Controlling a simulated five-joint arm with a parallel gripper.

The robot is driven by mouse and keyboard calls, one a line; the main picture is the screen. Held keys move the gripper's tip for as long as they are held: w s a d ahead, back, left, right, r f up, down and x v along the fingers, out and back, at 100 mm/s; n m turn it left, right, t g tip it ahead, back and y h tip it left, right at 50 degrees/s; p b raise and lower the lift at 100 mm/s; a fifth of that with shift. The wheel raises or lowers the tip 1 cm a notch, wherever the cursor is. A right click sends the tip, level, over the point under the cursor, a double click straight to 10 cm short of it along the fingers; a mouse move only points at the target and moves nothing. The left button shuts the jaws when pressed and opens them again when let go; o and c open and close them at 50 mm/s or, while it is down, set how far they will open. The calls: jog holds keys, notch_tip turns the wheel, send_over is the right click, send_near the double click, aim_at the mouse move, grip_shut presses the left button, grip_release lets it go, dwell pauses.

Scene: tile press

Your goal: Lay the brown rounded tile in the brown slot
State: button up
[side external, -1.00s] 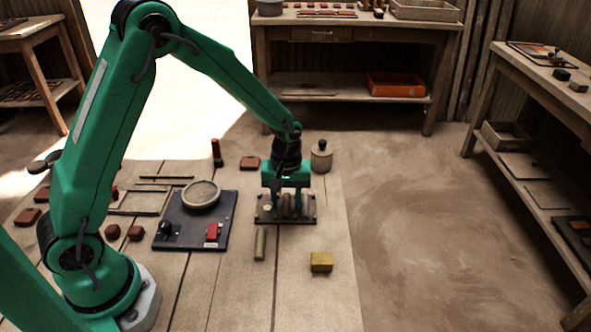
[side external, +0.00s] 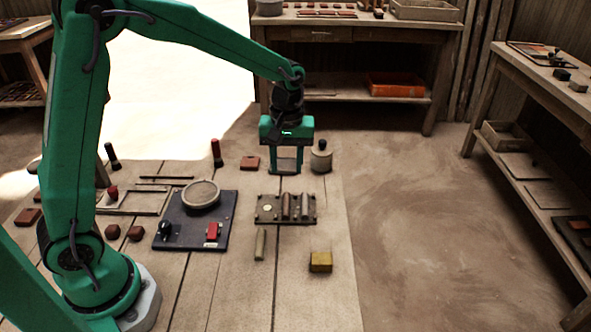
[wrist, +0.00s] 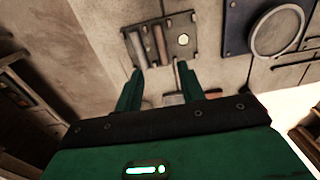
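The dark slotted plate (side external: 273,221) lies on the table, with a pale round spot at its left end. The brown rounded tile (side external: 285,205) lies lengthwise in it near the middle, and it also shows in the wrist view (wrist: 160,43). A greyer rounded piece (side external: 304,206) lies beside it. I cannot tell how deep either sits. My gripper (side external: 286,172) is above and behind the plate, apart from both pieces. Its two fingers stand wide apart with nothing held between them, also in the wrist view (wrist: 159,72).
A dark board with a round ring (side external: 201,194) is to the left. A lidded pot (side external: 321,157) and a red-brown block (side external: 250,162) stand close to my gripper.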

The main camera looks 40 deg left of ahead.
jog(key=shift+r, duration=0.3)
jog(key=shift+r, duration=0.1)
dwell(0.3)
jog(key=s+a+r+m+t, duration=0.1)
jog(key=s+r+m+t, duration=0.2)
jog(key=s, duration=0.7)
jog(key=s+a+r+m+t, duration=0.2)
jog(key=s+r+m, duration=0.4)
jog(key=s+r, duration=0.2)
jog(key=s, duration=0.2)
jog(key=shift+s+a+t, duration=0.2)
jog(key=shift+s+t, duration=0.15)
jog(key=shift+t, duration=0.05)
